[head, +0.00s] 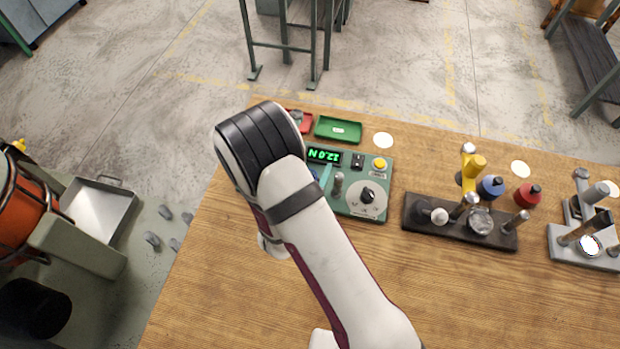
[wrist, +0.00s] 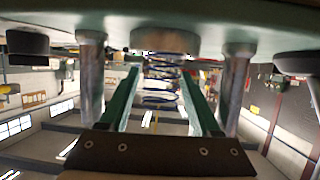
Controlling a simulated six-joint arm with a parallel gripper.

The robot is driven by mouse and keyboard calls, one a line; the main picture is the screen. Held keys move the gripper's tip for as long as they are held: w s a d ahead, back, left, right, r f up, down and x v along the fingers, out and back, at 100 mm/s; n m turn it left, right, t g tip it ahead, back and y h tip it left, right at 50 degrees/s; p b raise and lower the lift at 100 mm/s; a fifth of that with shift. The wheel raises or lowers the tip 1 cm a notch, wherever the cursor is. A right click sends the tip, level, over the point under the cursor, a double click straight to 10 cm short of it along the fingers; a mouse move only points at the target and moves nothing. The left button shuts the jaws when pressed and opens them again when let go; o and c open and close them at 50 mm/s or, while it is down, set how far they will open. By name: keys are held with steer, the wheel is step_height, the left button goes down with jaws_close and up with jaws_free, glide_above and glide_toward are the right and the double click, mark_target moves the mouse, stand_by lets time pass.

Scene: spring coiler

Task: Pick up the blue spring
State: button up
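The blue spring (wrist: 160,85) shows in the wrist view as blue and metallic coils against a round silver disc (wrist: 165,40) on the green tester. My gripper (wrist: 159,72) has its two green fingers on either side of the spring. A narrow gap seems to show between each finger and the coils, so it looks open around the spring. In the head view, my arm hides the gripper and most of that spot. A small bit of blue shows beside the arm on the green tester (head: 375,181), but I cannot tell what it is.
Two silver posts (wrist: 91,75) (wrist: 236,80) flank my fingers closely. The tester has a display reading 12.0 N, a dial and a yellow button. Red (head: 305,122) and green (head: 338,129) trays lie behind it. A dark fixture (head: 455,228) stands right. The front of the wooden table (head: 480,300) is clear.

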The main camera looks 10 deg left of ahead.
jaws_close()
